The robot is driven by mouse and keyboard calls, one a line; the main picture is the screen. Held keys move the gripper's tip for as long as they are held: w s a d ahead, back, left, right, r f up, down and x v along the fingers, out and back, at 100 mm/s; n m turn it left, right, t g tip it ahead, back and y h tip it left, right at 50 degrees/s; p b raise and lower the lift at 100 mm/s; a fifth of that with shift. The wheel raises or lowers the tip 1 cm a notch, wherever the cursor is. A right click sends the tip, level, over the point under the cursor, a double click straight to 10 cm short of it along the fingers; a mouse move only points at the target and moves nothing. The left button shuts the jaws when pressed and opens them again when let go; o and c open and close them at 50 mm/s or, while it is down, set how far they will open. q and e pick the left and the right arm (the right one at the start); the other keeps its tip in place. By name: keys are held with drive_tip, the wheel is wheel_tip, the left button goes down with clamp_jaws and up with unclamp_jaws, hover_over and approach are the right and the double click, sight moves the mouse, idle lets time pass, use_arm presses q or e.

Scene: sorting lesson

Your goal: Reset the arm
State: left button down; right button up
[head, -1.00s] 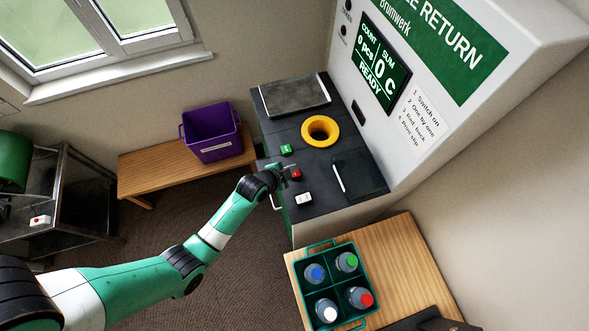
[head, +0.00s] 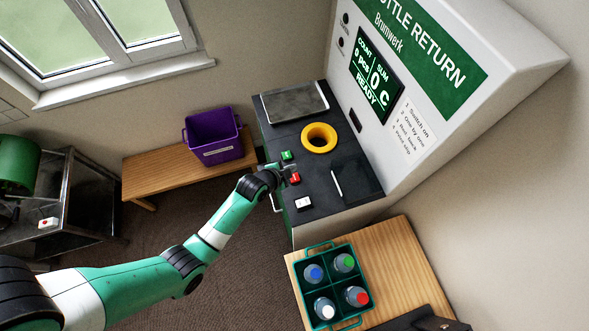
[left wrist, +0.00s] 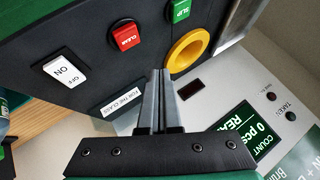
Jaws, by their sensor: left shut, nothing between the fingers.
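My left gripper (head: 286,168) reaches in from the left to the near edge of the machine's dark counter. In the left wrist view its fingers (left wrist: 158,78) are together with nothing between them. They point at the counter near the red button (left wrist: 125,35). In the head view the red button (head: 294,178) is just beside the fingertips, and the green button (head: 286,155) is just behind them. The white ON switch (head: 303,203) sits nearer the front. I cannot tell whether the fingers touch the counter. My right gripper is not clearly in view.
The bottle return machine (head: 425,70) shows READY and 0 pcs. A yellow ring opening (head: 319,138) and a grey plate (head: 294,102) are on its counter. A green crate (head: 334,249) with several bottles stands on a wooden table (head: 395,262). A purple bin (head: 214,138) sits on a bench (head: 150,172).

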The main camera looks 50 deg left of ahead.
idle(0.7)
use_arm(q)
drive_tip(key=w+d+r+t, duration=0.25)
drive_tip(key=w+r, duration=0.25)
drive_tip(key=r, duration=0.7)
drive_tip(key=w+d+r+m+t+h, duration=0.1)
drive_tip(key=w+d+r+t, duration=0.2)
drive_tip(key=r, duration=0.9)
drive_tip(key=w+d+r+t, duration=0.25)
drive_tip(key=w+r, duration=0.35)
drive_tip(key=r, duration=0.7)
wheel_tip(320, 180, up, 14)
drive_tip(key=s+d+f+t+h+p, duration=0.1)
drive_tip(key=s+t, duration=0.2)
drive_tip(key=t, duration=0.1)
drive_tip(key=s+d+r+n+t, duration=0.1)
drive_tip(key=s+r+n+t, duration=0.2)
drive_tip(key=s+r, duration=0.5)
drive_tip(key=s+d+r+n+t+h, duration=0.1)
drive_tip(key=s+r+n+t, duration=0.2)
drive_tip(key=s+r, duration=0.6)
wheel_tip(320, 180, up, 5)
drive_tip(key=shift+s+d+r+n+h, duration=0.1)
drive_tip(key=shift+s+d+n+h, duration=0.15)
drive_tip(key=shift+n, duration=0.35)
drive_tip(key=shift+w, duration=0.15)
